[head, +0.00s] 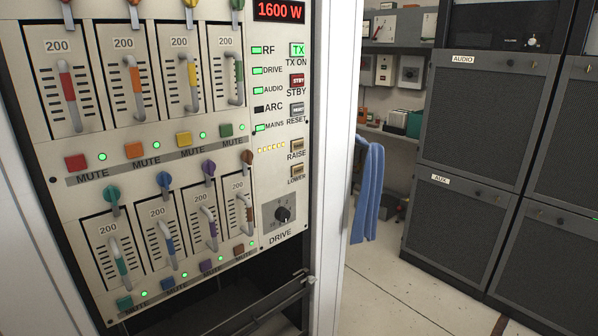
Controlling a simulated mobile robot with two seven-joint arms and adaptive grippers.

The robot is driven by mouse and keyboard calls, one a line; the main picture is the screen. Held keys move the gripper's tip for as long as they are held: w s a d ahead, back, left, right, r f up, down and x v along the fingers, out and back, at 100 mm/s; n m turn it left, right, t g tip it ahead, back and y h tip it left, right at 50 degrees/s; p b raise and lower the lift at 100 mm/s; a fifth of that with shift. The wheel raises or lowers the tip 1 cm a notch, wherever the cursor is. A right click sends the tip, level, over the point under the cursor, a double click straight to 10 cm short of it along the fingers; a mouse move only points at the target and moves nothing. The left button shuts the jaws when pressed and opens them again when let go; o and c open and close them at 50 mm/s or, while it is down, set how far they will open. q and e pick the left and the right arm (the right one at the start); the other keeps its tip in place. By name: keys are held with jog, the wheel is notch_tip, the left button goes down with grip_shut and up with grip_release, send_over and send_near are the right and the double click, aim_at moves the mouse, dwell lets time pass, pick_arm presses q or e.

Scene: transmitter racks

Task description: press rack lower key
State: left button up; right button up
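The rack panel (262,200) fills the left of the head view. The lower key (296,172) is a small brownish square button marked LOWER. It sits on the panel's right column, below the similar RAISE key (297,146) and above the DRIVE knob (283,214). Above them are the grey RESET key (297,110), the red STBY key (297,80) and the lit green TX ON key (297,50). A red display (279,11) reads 1600 W. Neither gripper is in view, and nothing covers the lower key.
Sliding levers and coloured MUTE buttons (135,151) crowd the panel left of the keys. A white rack frame edge (338,150) stands just right. A blue cloth (368,190) hangs beyond it. Dark cabinets (480,120) stand at right, with clear floor (385,290) between.

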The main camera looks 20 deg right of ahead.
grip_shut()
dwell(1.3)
